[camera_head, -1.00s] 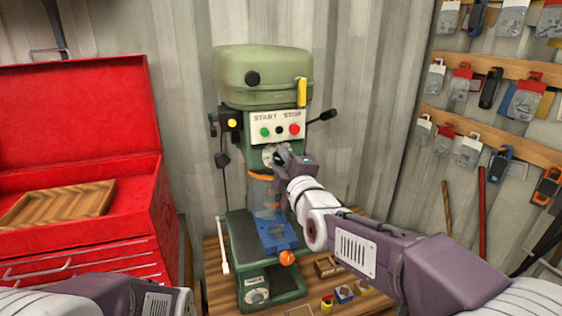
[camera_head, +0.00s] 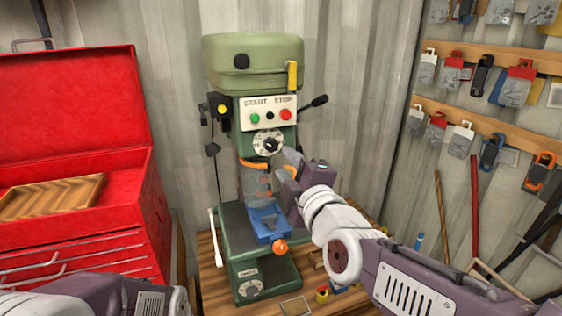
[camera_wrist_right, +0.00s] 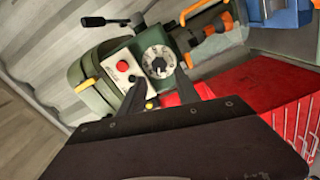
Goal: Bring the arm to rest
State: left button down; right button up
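My right arm comes in from the right in the head view, and its gripper (camera_head: 287,168) is in front of the green drill press (camera_head: 253,60), just below and right of the dial (camera_head: 268,143). In the right wrist view the two dark fingers (camera_wrist_right: 162,92) are apart with nothing between them. The dial (camera_wrist_right: 159,61) lies beyond the fingertips, apart from them. Part of my left arm shows at the bottom left of the head view, but its fingers are not seen.
The drill press stands on a wooden bench (camera_head: 212,285) with small boxes. An open red tool chest (camera_head: 75,105) with a wooden tray (camera_head: 50,197) is at left. Pegboard rails with hanging tools (camera_head: 483,72) are at right. A corrugated wall is behind.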

jog(key=w+d+f+m+g+h+b, duration=0.3)
jog(key=d+f, duration=0.5)
jog(key=f, duration=0.6)
jog(key=s+d+f+m+g+h, duration=0.1)
jog(key=s+d+f+m+g, duration=0.1)
jog(key=f, duration=0.5)
jog(key=s+d+f+m+g+h, duration=0.1)
jog(key=s+d+f+g, duration=0.15)
jog(key=f, duration=0.55)
jog(key=s+d+f+m+g, duration=0.1)
jog(key=s+f+m+g, duration=0.3)
jog(key=s+f+m, duration=0.2)
jog(key=s+d+f+m+g, duration=0.1)
jog(key=s+f+m+g, duration=0.3)
jog(key=s, duration=0.7)
notch_tip(320, 180, down, 2)
jog(key=m, duration=0.3)
jog(key=shift+d, duration=0.2)
jog(key=shift+f+g, duration=0.1)
jog(key=shift+g, duration=0.15)
